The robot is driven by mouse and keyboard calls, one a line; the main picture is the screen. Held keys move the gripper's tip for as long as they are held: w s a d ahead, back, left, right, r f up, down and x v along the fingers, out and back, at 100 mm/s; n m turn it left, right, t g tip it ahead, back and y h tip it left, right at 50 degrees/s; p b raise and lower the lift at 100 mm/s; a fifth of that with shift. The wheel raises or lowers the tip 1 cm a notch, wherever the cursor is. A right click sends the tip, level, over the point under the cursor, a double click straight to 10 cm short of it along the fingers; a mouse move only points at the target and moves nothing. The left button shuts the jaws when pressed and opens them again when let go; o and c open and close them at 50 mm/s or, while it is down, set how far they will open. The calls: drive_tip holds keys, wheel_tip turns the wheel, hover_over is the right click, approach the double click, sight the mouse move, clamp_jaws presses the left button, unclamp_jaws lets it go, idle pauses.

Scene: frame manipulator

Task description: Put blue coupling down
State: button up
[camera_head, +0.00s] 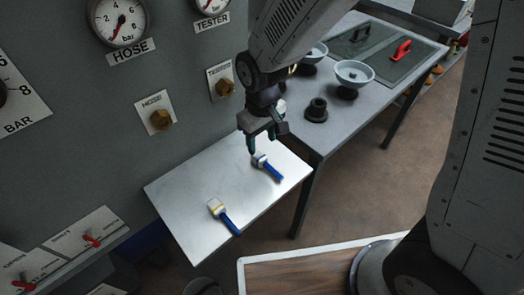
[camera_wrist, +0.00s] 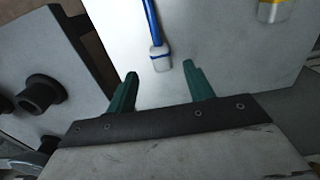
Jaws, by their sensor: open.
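My gripper (camera_head: 261,142) is open over the pale shelf, and its green fingers (camera_wrist: 160,72) are apart with nothing between them in the wrist view. The other blue-handled tool (camera_head: 225,216), with a yellow band, lies nearer the shelf's front. I cannot pick out a separate blue coupling.
The pale shelf (camera_head: 178,205) adjoins a grey panel with gauges and brass fittings (camera_head: 160,119). A grey table (camera_head: 300,132) to the right holds a black flanged part (camera_head: 316,110) and bowls on dark stands (camera_head: 354,74). The shelf is bare between the two tools.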

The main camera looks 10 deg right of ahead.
sight(262, 157)
drive_tip(key=shift+r, duration=2.8)
drive_tip(key=s+d+r+m, duration=0.3)
drive_tip(key=s+d+r, duration=0.4)
drive_tip(key=s+d, duration=0.2)
drive_tip(key=s+d+r+m+t, duration=0.1)
drive_tip(key=s+d+r+m, duration=0.2)
drive_tip(key=s+d+r, duration=0.5)
drive_tip(key=s+d, duration=0.2)
drive_tip(key=d, duration=0.1)
drive_tip(key=shift+d+m, duration=0.15)
drive_tip(key=shift+m, duration=0.25)
